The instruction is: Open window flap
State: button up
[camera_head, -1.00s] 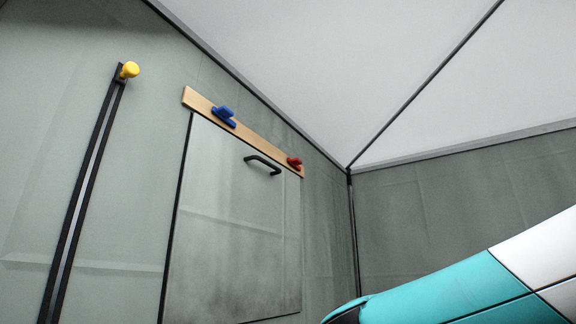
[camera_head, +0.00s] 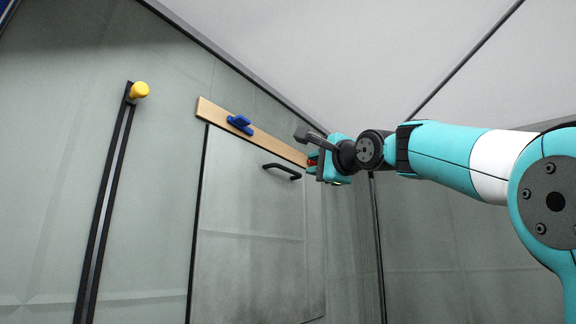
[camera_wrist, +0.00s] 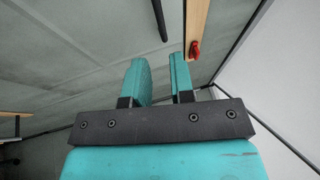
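The window flap (camera_head: 255,235) is a grey panel in the tent wall, hanging flat against it below a wooden strip (camera_head: 265,138). A black handle (camera_head: 282,170) is near its top edge. A blue turn-piece (camera_head: 240,124) sits on the strip's left part. A red one (camera_head: 312,160) at the right end is mostly hidden behind my gripper in the head view. My gripper (camera_wrist: 160,68) is open and empty, with a narrow gap between its teal fingers. In the wrist view the red piece (camera_wrist: 195,49) lies just beyond and right of the right finger.
A yellow knob (camera_head: 139,90) tops a dark vertical strip (camera_head: 105,210) on the wall to the left. A tent corner pole (camera_head: 377,250) stands to the right of the flap. The white roof (camera_head: 330,50) slopes above.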

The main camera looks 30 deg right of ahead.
aim_at(289, 170)
jog(key=w+p, duration=0.2)
jog(key=w, duration=0.2)
jog(key=w+r+p, duration=0.1)
jog(key=w+p, duration=0.1)
jog(key=w, duration=0.2)
jog(key=w+r+p, duration=0.1)
jog(key=w+p, duration=0.1)
jog(key=w, duration=0.2)
jog(key=shift+w+d, duration=0.25)
jog(key=shift+d, duration=0.05)
grip_shut()
